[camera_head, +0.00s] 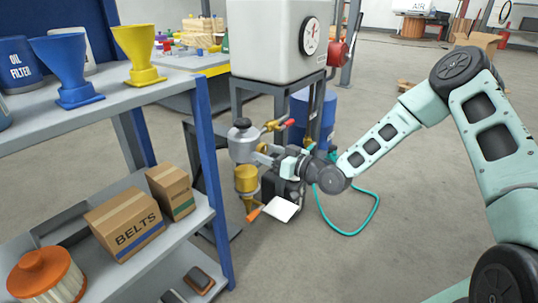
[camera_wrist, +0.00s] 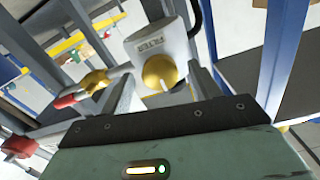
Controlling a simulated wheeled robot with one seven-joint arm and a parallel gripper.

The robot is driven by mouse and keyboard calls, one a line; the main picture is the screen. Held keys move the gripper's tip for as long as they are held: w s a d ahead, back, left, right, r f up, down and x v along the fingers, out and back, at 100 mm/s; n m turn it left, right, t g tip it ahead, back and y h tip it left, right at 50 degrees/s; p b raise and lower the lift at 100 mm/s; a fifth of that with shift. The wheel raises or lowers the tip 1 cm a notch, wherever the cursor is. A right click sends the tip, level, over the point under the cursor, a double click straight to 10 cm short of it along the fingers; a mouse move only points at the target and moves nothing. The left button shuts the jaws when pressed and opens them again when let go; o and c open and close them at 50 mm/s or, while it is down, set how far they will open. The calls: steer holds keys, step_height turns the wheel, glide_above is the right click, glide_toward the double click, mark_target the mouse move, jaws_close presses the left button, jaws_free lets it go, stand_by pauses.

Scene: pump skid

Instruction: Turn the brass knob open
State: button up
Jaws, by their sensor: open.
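The brass knob (camera_wrist: 160,72) shows in the wrist view as a round brass cap with a pale mark on its face. It sits against a grey housing (camera_wrist: 150,45) with a label plate that reads upside down. My gripper (camera_wrist: 163,90) is open, its two fingers to the left and right of the knob in the picture. I cannot tell whether either finger touches it. In the head view my gripper (camera_head: 268,156) is at the grey housing (camera_head: 243,143), coming from the right. The knob itself cannot be made out there.
A brass valve with a red handle (camera_head: 287,124) is close above my gripper. A yellow bowl (camera_head: 246,179) hangs below the housing. The shelf's blue post (camera_head: 214,185) stands to the left, and a white tank (camera_head: 275,45) is above. A teal hose (camera_head: 350,232) lies on the floor.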

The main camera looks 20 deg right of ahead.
steer(key=c, duration=1)
steer(key=shift+o, duration=0.2)
steer(key=shift+n, duration=0.3)
steer(key=n, duration=0.3)
steer(key=shift+n, duration=0.3)
steer(key=n+b, duration=0.2)
steer(key=n, duration=0.2)
steer(key=shift+f+n, duration=0.1)
steer(key=shift+n, duration=0.2)
steer(key=n+b, duration=0.3)
steer(key=n, duration=0.2)
steer(key=shift+n+b, duration=1.6)
steer(key=shift+n, duration=0.4)
